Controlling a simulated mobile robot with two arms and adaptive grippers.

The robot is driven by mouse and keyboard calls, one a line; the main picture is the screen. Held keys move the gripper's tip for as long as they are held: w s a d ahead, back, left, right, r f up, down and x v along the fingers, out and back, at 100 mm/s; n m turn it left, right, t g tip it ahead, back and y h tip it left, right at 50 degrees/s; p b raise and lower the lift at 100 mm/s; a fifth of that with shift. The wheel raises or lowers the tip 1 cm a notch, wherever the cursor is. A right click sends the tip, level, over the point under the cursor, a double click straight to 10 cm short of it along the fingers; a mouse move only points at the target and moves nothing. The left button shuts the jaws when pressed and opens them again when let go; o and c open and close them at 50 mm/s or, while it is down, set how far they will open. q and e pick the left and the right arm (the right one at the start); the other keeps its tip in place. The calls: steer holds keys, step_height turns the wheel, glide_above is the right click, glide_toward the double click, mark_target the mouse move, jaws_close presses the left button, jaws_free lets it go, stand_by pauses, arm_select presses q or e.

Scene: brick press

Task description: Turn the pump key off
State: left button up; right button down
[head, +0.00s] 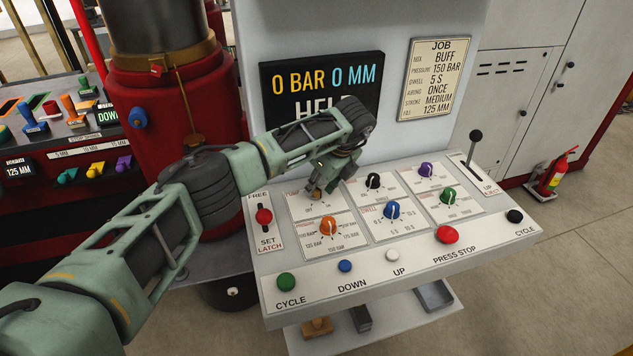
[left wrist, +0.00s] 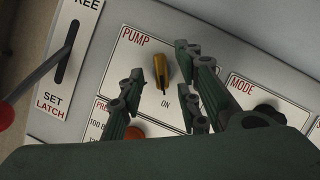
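The pump key (left wrist: 159,70) is a gold-coloured handle on the white PUMP plate (left wrist: 140,47). In the left wrist view its dark tip points down toward the word ON. In the head view the key (head: 316,194) shows only in part under my left gripper (head: 321,186). The left wrist view shows my left gripper (left wrist: 160,75) open, with one dark finger on each side of the key and gaps between fingers and key. The OFF mark is hidden in the left wrist view. My right gripper is not in view.
Close by are the red-knobbed latch lever (head: 264,216), the orange pressure knob (head: 328,226) and the black mode knob (head: 373,181). The display (head: 320,80) reads 0 BAR, 0 MM. Push buttons, including a green one (head: 287,282), line the panel's front.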

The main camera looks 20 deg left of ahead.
arm_select(q)
steer(key=shift+w+a+f, duration=0.15)
steer(key=shift+w+f, duration=0.05)
steer(key=shift+f, duration=0.5)
steer(key=shift+s+r, duration=0.1)
steer(key=shift+c, duration=0.2)
jaws_close()
